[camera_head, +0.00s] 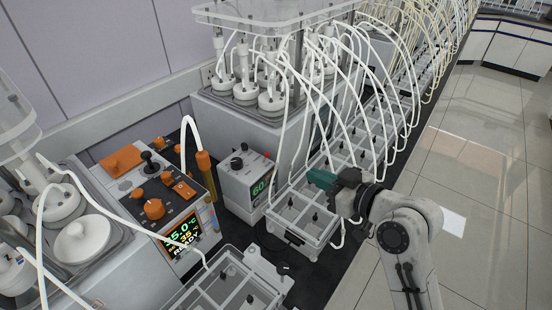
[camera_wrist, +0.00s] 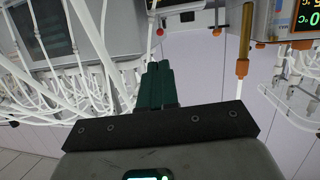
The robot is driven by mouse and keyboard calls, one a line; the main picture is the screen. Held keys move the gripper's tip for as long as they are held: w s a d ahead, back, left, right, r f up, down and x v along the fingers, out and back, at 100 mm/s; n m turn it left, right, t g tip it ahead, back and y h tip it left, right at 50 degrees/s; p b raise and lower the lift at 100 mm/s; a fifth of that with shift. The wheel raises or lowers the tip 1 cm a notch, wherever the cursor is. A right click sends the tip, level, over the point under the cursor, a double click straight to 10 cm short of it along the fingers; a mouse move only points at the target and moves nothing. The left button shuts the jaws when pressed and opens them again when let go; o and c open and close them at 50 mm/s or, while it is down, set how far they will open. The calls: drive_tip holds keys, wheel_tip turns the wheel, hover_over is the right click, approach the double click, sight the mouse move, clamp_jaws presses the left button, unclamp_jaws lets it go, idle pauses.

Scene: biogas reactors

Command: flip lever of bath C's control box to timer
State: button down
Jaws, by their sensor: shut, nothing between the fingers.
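My gripper (camera_head: 318,179) has teal fingers, shut and empty, above the near end of a clear bottle rack in the head view. The fingers also show in the wrist view (camera_wrist: 157,80), pointing away from the camera. A small grey box (camera_head: 241,186) with a green "60" display and black knobs stands left of my gripper, apart from it. Further left is an orange-trimmed control panel (camera_head: 165,195) with orange knobs, a black stick-like control (camera_head: 150,162) and a lit display. No bath letter or timer marking is readable, so I cannot tell which is bath C's control box.
White tubes (camera_head: 345,110) arch over the long rack (camera_head: 300,232) beside and behind my gripper. White-capped vessels (camera_head: 245,90) stand on a bath at the back. A second rack (camera_head: 225,285) is at the front.

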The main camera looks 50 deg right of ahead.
drive_tip(key=w+b, duration=0.1)
drive_tip(key=b, duration=0.9)
approach(268, 155)
drive_tip(key=p+x, duration=0.2)
drive_tip(key=x, duration=0.3)
drive_tip(key=shift+w+d+f, duration=0.1)
drive_tip(key=shift+w+f, duration=0.05)
drive_tip(key=shift+w, duration=0.2)
drive_tip(key=shift+w+d+f, duration=0.1)
drive_tip(key=shift+w+f, duration=0.1)
drive_tip(key=shift+w, duration=0.3)
